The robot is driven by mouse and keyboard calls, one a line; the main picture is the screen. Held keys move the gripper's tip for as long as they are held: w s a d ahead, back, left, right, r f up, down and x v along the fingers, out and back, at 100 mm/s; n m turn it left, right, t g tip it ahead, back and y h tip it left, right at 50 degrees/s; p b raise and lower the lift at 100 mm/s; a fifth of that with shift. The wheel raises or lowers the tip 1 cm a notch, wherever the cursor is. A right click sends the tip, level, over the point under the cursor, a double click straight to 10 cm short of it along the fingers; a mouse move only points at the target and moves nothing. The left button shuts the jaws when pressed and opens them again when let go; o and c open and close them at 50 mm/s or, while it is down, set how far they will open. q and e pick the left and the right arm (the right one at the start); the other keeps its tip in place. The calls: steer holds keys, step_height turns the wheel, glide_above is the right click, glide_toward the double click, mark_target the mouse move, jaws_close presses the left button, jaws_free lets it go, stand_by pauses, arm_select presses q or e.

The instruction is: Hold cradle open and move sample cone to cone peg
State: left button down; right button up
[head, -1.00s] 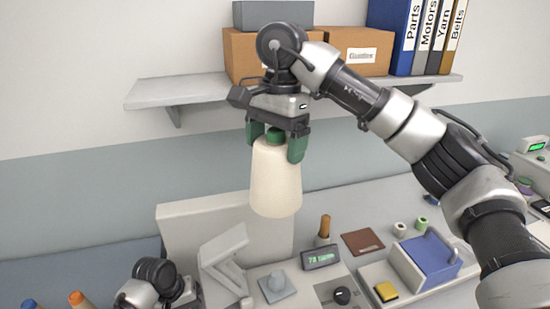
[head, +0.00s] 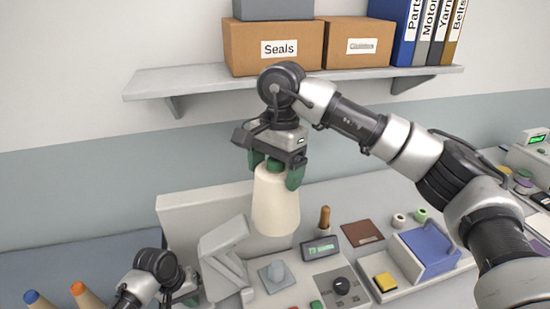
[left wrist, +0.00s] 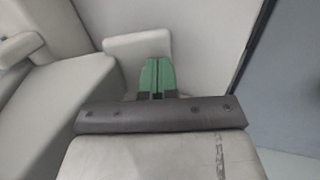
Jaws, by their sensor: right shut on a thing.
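The cream sample cone (head: 276,205) hangs upright in my right gripper (head: 274,172), whose green fingers are shut around its top. The cone peg, a grey rounded post on a square base (head: 275,274), stands below the cone, which is clear above it. The grey angled cradle (head: 224,250) stands left of the peg. My left gripper (head: 190,291) is low beside the cradle, partly hidden by its own wrist. In the left wrist view its green fingers (left wrist: 158,75) are together, in front of a pale block (left wrist: 137,44); contact with the block cannot be told.
A pale upright panel (head: 180,220) stands behind the cradle. Right of the peg are a small display (head: 320,248), a dial panel (head: 342,287) and a blue-topped bin (head: 428,250). Cones with orange and blue tips (head: 78,289) stand at lower left. A shelf (head: 180,82) runs above.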

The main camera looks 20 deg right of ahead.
step_height(320, 180, down, 12)
steer(key=shift+f, duration=0.15)
stand_by(1.1)
